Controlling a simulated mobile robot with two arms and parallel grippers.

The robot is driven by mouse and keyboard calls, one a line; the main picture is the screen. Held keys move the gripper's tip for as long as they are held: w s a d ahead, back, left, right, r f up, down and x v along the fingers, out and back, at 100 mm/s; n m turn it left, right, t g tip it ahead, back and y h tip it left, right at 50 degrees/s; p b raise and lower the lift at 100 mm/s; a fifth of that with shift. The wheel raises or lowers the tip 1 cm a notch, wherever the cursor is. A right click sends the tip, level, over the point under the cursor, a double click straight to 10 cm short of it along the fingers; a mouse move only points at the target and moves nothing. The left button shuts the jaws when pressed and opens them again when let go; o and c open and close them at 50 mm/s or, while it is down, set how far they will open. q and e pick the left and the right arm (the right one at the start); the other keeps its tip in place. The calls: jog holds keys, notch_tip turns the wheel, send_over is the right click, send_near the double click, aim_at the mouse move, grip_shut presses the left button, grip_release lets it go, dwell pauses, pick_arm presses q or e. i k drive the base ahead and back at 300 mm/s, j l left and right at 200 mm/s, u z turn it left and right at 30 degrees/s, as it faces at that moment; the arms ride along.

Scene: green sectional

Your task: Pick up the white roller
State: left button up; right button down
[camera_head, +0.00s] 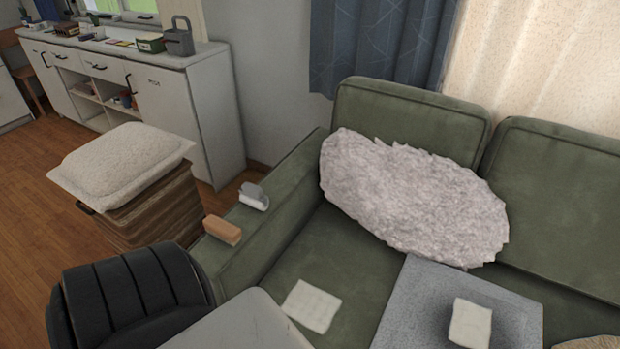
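A small white and grey object (253,197), which looks like the white roller, lies on the left armrest of the green sofa (285,180). It is small in the picture, so its exact shape is hard to tell. An orange-brown block-like object (222,231) lies on the same armrest, nearer to me and apart from it. Neither of my grippers shows in the head view, and nothing is touching the white object.
A fluffy pale pillow (415,195) leans on the sofa back. A white square (312,306) and a grey flat piece (415,300) with a white block (470,324) are on the seat. A cushion-topped crate (150,212) and a black padded item (135,295) stand left of the armrest.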

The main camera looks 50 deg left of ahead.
aim_at(251, 195)
jog(key=u, duration=2)
jog(key=j+z, duration=0.15)
jog(key=z, duration=0.35)
jog(key=i+j+z, duration=0.1)
jog(key=z, duration=0.4)
jog(key=j+z, duration=0.25)
jog(key=j, duration=0.4)
jog(key=j+z, duration=0.25)
jog(key=j, duration=0.4)
jog(key=k+j+z, duration=0.2)
jog(key=j, duration=0.4)
